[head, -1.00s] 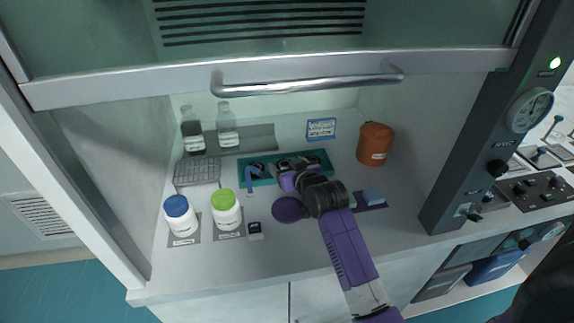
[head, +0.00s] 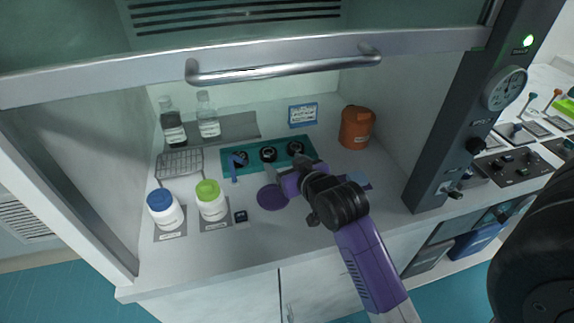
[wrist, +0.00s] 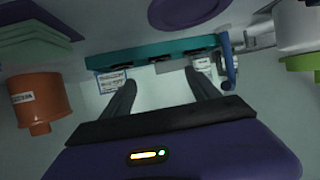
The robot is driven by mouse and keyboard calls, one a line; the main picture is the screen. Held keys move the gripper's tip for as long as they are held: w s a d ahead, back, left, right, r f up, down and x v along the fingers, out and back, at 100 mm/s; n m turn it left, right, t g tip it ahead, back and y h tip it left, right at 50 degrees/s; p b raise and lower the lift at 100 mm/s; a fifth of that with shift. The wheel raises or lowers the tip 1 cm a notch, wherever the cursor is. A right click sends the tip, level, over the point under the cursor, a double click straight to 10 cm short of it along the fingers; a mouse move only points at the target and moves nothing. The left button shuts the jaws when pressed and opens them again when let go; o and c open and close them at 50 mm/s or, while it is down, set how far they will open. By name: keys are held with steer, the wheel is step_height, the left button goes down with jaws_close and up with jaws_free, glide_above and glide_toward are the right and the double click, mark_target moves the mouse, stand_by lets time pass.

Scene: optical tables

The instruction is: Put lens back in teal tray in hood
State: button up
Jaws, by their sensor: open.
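The teal tray (head: 253,166) lies on the hood floor near the back. Three dark round lens-like pieces sit along it: left (head: 238,158), middle (head: 268,154) and right (head: 295,147). I cannot tell which is the task's lens. My gripper (head: 288,168) is open at the tray's front edge, near the middle and right pieces. In the wrist view its two fingers (wrist: 160,82) are spread with nothing between them. The teal tray (wrist: 110,58) shows there beyond the fingertips, its pieces seen edge-on and dim.
A purple disc (head: 272,198) lies in front of the tray. A blue handled piece (head: 234,172) stands at its left. White jars with blue (head: 160,200) and green (head: 208,190) lids are front left. An orange container (head: 357,128) is at right; the hood sash handle (head: 285,70) crosses above.

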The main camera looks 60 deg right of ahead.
mark_target(281, 250)
steer(key=shift+s+a+r, duration=0.1)
steer(key=shift+s+a, duration=0.05)
steer(key=shift+s, duration=0.1)
steer(key=s+a+f, duration=0.1)
steer(key=a, duration=0.2)
steer(key=a+f+n+y, duration=0.1)
steer(key=a, duration=0.2)
steer(key=s+a+f+n+t, duration=0.1)
steer(key=a, duration=0.2)
steer(key=shift+s+f, duration=0.3)
steer(key=s+a, duration=0.1)
steer(key=a, duration=0.2)
steer(key=s+a+n+t+y, duration=0.1)
steer(key=s+a, duration=0.1)
steer(key=a, duration=0.1)
steer(key=s+a+f+n+y, duration=0.1)
steer(key=a, duration=0.1)
steer(key=shift+s+a, duration=0.35)
steer(key=shift+a, duration=0.05)
steer(key=s+a+r+n+t+y, duration=0.1)
steer(key=s+a+r+y, duration=0.1)
steer(key=s+a, duration=0.4)
steer(key=s+a+r+n+t+y, duration=0.1)
steer(key=s+a+r+n+y, duration=0.1)
steer(key=s+a, duration=0.4)
steer(key=shift+s+a+r+y, duration=0.2)
steer(key=shift+s+r+y, duration=0.3)
steer(key=shift+s, duration=0.3)
